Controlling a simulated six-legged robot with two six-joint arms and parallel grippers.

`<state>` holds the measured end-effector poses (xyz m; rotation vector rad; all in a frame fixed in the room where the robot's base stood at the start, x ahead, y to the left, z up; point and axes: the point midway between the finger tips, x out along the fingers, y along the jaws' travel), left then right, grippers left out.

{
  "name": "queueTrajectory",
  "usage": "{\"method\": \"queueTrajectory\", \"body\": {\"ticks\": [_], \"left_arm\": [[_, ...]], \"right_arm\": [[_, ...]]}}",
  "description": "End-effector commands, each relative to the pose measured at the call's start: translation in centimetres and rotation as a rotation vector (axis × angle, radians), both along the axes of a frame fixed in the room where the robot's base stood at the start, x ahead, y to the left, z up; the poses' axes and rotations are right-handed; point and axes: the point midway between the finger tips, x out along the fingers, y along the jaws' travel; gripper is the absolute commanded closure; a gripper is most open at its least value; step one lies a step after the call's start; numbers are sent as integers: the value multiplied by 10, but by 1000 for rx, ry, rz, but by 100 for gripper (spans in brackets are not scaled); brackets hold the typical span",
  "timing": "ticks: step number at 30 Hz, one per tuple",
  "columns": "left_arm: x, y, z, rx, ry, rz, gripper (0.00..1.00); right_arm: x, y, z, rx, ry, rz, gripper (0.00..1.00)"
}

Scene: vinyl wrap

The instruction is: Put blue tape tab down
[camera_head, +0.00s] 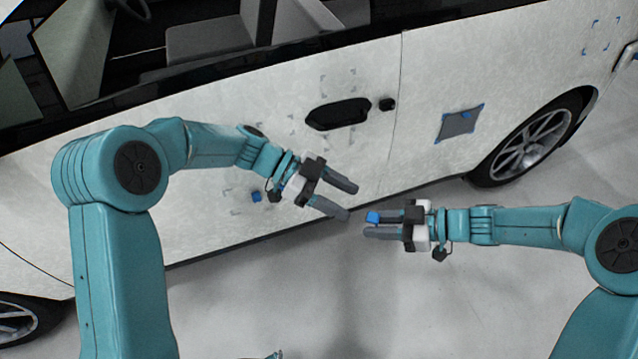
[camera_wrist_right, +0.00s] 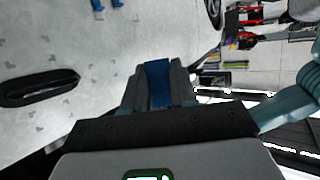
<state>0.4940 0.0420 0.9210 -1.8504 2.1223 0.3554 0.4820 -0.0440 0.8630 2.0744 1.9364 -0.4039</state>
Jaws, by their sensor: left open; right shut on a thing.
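A small blue tape tab (camera_head: 373,217) is held between the fingers of my right gripper (camera_head: 369,224), in front of the white car's lower edge. In the right wrist view the blue tab (camera_wrist_right: 158,80) shows upright between the two grey fingers. My left gripper (camera_head: 350,201) is open and empty, just up and left of the right one, in front of the car door. Another blue tab (camera_head: 256,196) is on the lower door, left of my left gripper. A grey square patch (camera_head: 458,124) with blue corners and a blue tab (camera_head: 466,114) is on the rear panel.
The white car (camera_head: 230,110) fills the back, with a black door handle (camera_head: 338,114) and a rear wheel (camera_head: 530,145). Grey corner marks are on the door and blue ones (camera_head: 602,36) at the upper right. The floor (camera_head: 400,300) below the grippers is clear.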

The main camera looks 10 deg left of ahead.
Motion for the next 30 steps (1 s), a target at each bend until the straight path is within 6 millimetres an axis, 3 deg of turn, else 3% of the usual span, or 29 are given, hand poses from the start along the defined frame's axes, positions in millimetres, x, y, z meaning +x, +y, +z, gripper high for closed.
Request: {"method": "queueTrajectory", "body": {"ticks": [3,9,20,21,26,30], "left_arm": [[-4,-22,-9,1,3,-3,44],[-6,-45,-19,2,2,1,44],[-7,-51,-22,3,1,2,44],[-7,-51,-22,3,1,2,47],[-7,-51,-22,3,1,2,99],[-7,-51,-22,3,1,3,100]], "right_arm": [[0,0,0,0,0,0,100],[0,0,0,0,0,0,100],[0,0,0,0,0,0,100],[0,0,0,0,0,0,100],[0,0,0,0,0,0,100],[0,0,0,0,0,1,100]]}}
